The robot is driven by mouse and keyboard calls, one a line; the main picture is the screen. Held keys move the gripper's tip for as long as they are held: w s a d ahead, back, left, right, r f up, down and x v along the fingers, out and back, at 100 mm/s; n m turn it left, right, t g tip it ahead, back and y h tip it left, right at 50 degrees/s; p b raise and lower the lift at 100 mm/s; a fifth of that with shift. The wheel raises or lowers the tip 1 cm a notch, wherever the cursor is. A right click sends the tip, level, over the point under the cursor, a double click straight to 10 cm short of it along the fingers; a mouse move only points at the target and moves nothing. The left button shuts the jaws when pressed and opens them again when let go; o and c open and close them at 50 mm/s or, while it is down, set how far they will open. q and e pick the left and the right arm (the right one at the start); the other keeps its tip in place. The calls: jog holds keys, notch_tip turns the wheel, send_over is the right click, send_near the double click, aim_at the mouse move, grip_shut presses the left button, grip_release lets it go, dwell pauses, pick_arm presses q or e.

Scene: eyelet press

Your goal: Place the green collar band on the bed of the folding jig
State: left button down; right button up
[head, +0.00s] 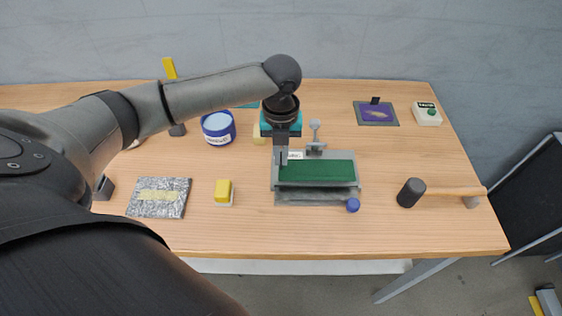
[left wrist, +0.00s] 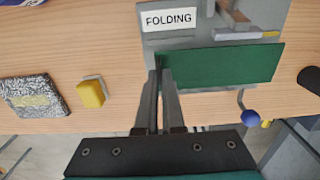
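The green collar band (head: 318,172) is a flat dark-green strip lying lengthwise over the bed of the grey folding jig (head: 287,201). In the left wrist view the band (left wrist: 222,66) extends right from my fingertips, and the jig (left wrist: 172,42) carries a "FOLDING" label. My left gripper (head: 282,160) points down at the band's left end. In the left wrist view its fingers (left wrist: 158,72) are close together, pinching that end. I cannot tell whether the band's underside touches the bed. My right gripper is not in view.
A blue knob (head: 353,205) sits at the jig's front right. A mallet (head: 411,192) lies to the right. A yellow block (head: 223,190) and a silver patterned pad (head: 160,208) are to the left. A blue tin (head: 219,127) stands behind. Bare table lies between these.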

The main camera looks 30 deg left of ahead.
aim_at(281, 164)
pick_arm(q)
jog(key=shift+f, duration=1.35)
jog(key=shift+f, duration=0.1)
jog(key=c, duration=1)
grip_release()
jog(key=shift+c, duration=0.2)
notch_tip(281, 164, up, 12)
jog(key=p, duration=0.1)
